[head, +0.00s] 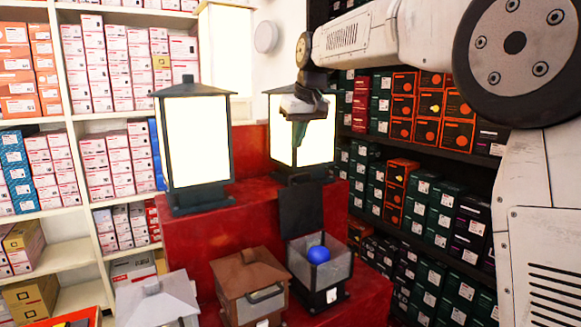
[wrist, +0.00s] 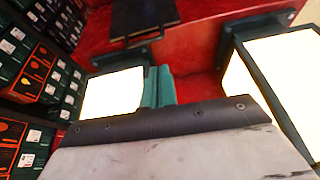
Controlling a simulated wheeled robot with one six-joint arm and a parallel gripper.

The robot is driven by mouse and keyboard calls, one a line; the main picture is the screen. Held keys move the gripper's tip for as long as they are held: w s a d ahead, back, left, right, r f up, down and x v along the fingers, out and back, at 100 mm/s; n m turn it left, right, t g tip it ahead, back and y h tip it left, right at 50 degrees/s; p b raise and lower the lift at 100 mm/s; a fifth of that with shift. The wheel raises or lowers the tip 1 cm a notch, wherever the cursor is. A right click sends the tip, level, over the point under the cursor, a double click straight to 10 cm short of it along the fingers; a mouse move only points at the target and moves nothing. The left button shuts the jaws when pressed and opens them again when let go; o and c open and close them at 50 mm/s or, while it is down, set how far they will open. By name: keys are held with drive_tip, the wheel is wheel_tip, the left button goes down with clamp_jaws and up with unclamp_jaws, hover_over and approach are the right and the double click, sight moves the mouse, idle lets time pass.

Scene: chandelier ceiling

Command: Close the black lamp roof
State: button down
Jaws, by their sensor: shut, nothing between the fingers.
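The black lamp (head: 318,268) stands at the front right of the red stand, with a blue ball (head: 319,254) inside. Its black roof (head: 301,211) is open and stands upright at the lamp's back edge. A flat black panel with a handle, seemingly this roof (wrist: 145,14), shows at the top of the wrist view. My gripper (head: 298,142) is above and behind the roof, in front of a lit lantern and apart from the roof. Its teal fingers (wrist: 158,87) are together and empty, pointing down in the head view.
A brown lamp (head: 248,279) with its roof down stands left of the black lamp, and a grey lamp (head: 157,302) farther left. Two large lit lanterns (head: 194,135) (head: 318,142) stand on the higher red step (head: 252,217). Shelves of boxes line both sides.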

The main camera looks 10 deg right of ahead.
drive_tip(key=x, duration=0.9)
drive_tip(key=shift+w+f, duration=0.2)
drive_tip(key=shift+f, duration=0.1)
